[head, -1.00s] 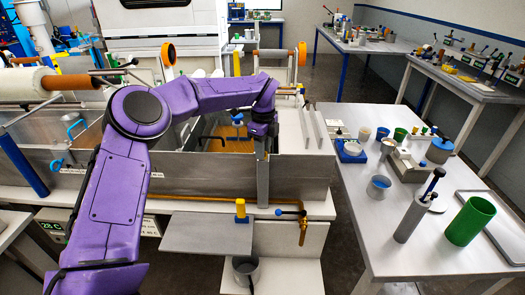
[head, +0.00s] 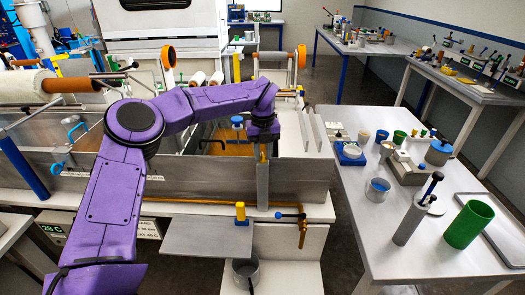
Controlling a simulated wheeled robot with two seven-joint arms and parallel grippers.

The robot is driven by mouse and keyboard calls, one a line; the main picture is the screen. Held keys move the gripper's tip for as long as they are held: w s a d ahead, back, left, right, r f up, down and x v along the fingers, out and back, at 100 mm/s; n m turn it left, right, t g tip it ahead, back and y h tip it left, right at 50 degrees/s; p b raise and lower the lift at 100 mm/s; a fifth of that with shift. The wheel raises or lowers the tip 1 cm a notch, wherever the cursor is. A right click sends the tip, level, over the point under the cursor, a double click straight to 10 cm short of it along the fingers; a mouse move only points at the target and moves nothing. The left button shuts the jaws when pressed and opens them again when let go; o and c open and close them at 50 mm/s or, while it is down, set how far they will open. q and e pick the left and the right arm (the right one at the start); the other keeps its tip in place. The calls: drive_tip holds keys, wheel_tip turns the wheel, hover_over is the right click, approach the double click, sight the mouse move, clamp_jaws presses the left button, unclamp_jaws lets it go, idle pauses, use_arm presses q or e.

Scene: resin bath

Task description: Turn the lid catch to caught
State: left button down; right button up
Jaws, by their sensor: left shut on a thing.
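My left gripper (head: 262,153) is at the front wall of the resin bath (head: 225,172), at the top of a grey upright post (head: 262,185). It is shut on a small yellow piece there, which I take to be the lid catch (head: 262,157). The fingers hide most of it, so its turn position cannot be read. My purple left arm crosses in front of the bath and hides part of it. My right gripper is not in view.
The right table (head: 375,245) holds a green cup (head: 468,224) and several vessels.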

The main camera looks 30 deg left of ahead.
sight(263, 154)
use_arm(q)
drive_tip(key=shift+f+m, duration=0.1)
drive_tip(key=shift+m, duration=0.5)
drive_tip(key=c, duration=1.2)
unclamp_jaws()
wheel_tip(263, 154, up, 11)
drive_tip(key=shift+f+b, duration=0.2)
drive_tip(key=shift+b, duration=0.5)
